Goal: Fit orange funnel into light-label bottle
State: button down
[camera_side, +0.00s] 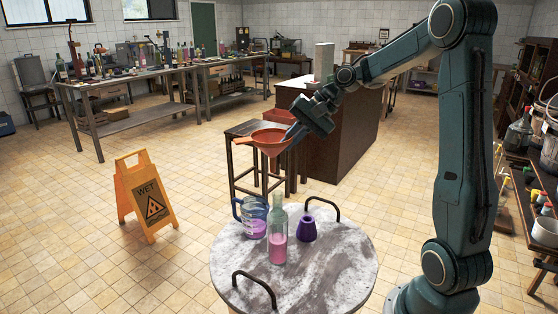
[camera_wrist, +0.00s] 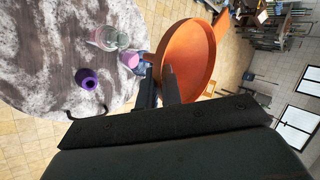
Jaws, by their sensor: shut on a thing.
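My gripper (camera_side: 292,132) is shut on the rim of the orange funnel (camera_side: 270,141) and holds it in the air, spout down, above and slightly left of the bottles in the side view. In the wrist view my gripper (camera_wrist: 160,82) covers part of the view beside the orange funnel (camera_wrist: 188,60). A clear bottle (camera_side: 279,238) with pink liquid stands upright on the round marble table, below the funnel and apart from it. It also shows in the wrist view (camera_wrist: 103,38). I cannot make out a light label on it.
A blue-tinted jug (camera_side: 253,216) with pink-purple liquid stands left of the bottle, and a purple flask (camera_side: 307,228) stands right of it. The marble table (camera_side: 335,265) has dark handles at its edges. Its front part is clear.

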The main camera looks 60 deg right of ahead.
jog(key=shift+s+a+r+n+g+y, duration=0.2)
jog(key=shift+s+r+n+y, duration=0.2)
jog(key=shift+r+n, duration=0.15)
jog(key=shift+s+a+r+n+g+y, duration=0.15)
jog(key=shift+s+r+n+g+y, duration=0.1)
jog(key=shift+s+r+n, duration=0.3)
jog(key=shift+s+a+r+n+g+y, duration=0.15)
jog(key=shift+s+a+r+n+y, duration=0.2)
jog(key=shift+r, duration=0.3)
jog(key=shift+w+d, duration=0.1)
jog(key=shift+d, duration=0.05)
jog(key=shift+f, duration=0.1)
notch_tip(320, 180, down, 7)
jog(key=shift+r, duration=0.2)
jog(key=shift+f, duration=2.8)
dwell(2.7)
